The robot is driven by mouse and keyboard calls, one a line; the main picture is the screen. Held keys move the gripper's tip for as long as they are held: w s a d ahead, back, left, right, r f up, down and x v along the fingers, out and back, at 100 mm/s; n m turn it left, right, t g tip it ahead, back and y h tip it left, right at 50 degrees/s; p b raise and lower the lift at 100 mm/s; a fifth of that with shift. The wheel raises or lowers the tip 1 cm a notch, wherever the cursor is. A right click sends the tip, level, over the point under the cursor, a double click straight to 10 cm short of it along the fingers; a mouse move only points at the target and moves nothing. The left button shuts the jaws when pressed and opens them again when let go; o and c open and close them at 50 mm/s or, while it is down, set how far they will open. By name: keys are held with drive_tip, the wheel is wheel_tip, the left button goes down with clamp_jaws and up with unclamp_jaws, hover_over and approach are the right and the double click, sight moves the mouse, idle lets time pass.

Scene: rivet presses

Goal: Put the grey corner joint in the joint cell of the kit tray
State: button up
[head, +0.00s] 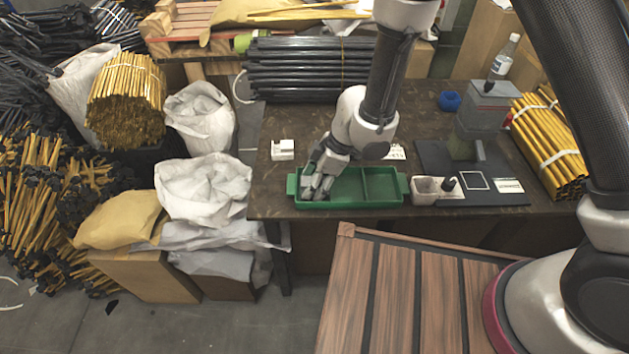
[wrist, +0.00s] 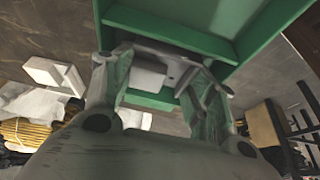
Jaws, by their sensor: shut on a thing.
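The green kit tray (head: 345,204) lies on the dark workbench and has a divider between its left and right cells. My gripper (head: 318,192) is down at the tray's left cell, its fingers reaching inside the rim. In the wrist view my gripper (wrist: 160,80) is shut on the grey corner joint (wrist: 150,74), which sits between the two fingers over the green tray (wrist: 190,35). The joint is hidden by the fingers in the head view. I cannot tell whether it touches the tray floor.
A white block (head: 282,149) stands behind and left of the tray. A small grey bin (head: 426,190) and a black press base (head: 490,196) are close on the right. A blue ring-shaped item (head: 449,100) and yellow tubes (head: 550,145) lie farther right.

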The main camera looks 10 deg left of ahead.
drive_tip(key=shift+f, duration=0.15)
drive_tip(key=o, duration=0.7)
drive_tip(key=v, duration=1.2)
drive_tip(key=shift+w+r, duration=0.1)
drive_tip(key=shift+r, duration=0.1)
